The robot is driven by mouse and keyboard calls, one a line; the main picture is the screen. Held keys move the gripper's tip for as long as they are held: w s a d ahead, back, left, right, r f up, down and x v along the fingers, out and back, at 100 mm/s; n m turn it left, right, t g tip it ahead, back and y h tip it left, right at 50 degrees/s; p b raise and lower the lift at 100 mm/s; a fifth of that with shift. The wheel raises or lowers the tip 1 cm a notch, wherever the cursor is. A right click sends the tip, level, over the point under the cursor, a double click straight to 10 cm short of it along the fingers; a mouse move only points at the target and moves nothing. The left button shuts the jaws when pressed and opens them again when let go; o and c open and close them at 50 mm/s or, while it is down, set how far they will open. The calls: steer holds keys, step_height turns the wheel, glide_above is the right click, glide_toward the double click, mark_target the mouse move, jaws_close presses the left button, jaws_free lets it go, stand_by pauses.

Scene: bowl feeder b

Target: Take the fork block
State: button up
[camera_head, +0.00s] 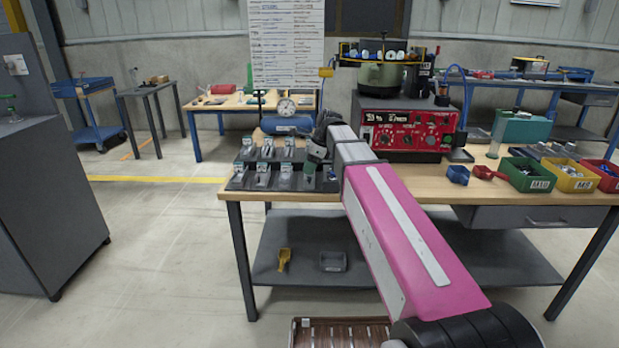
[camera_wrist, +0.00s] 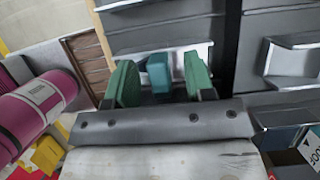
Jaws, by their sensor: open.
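A dark stepped rack (camera_head: 240,183) stands at the left end of the workbench and holds several small metal pieces (camera_head: 264,175). I cannot tell for sure which of them is the fork block. My gripper (camera_wrist: 160,82) is open over the rack, with its two green finger pads apart. A small teal-blue block (camera_wrist: 158,72) shows between the pads, with a shiny pale surface behind it. I cannot tell whether either pad touches it. In the head view my gripper (camera_head: 316,152) is at the rack's right end, and my arm hides part of the bench.
A red-fronted feeder unit (camera_head: 405,131) with a bowl on top stands right of my arm. A pressure gauge (camera_head: 286,108) and blue tank (camera_head: 287,125) are behind the rack.

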jaws_close()
steer(key=shift+r, duration=0.1)
